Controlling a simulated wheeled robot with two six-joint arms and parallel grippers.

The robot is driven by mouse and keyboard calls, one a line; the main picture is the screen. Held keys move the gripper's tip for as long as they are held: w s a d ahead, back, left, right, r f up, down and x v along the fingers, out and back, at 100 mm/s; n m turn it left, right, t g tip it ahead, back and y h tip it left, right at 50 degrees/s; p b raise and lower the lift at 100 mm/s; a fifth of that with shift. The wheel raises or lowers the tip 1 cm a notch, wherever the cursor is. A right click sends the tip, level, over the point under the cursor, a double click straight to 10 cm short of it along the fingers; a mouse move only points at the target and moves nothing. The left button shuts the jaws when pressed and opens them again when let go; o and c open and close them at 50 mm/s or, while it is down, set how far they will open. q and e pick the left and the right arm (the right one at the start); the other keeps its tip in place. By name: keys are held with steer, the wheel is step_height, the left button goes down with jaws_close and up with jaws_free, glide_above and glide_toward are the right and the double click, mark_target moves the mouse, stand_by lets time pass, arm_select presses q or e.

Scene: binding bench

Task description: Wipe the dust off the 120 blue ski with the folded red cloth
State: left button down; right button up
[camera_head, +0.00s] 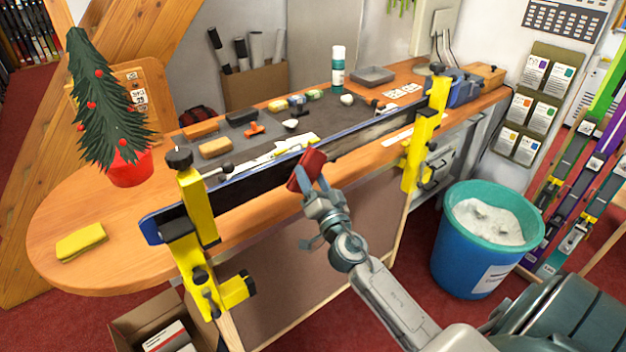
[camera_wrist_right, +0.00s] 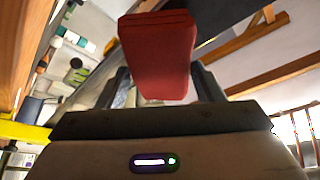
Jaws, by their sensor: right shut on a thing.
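The blue ski (camera_head: 262,183) is held on its edge along the bench front between two yellow clamps, its dark base facing me. Pale greyish dust seems to lie on its right part (camera_head: 370,133). My right gripper (camera_head: 313,184) is shut on the folded red cloth (camera_head: 306,171), close to the middle of the ski. I cannot tell whether the cloth touches the ski. In the right wrist view the red cloth (camera_wrist_right: 158,52) sits between the fingers and hides part of the ski behind. My left gripper is in neither view.
Yellow clamps (camera_head: 193,241) and (camera_head: 424,135) stand up at the ski's two ends. A blue bin (camera_head: 470,262) stands on the floor at right.

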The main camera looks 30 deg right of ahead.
steer(key=shift+w, duration=0.9)
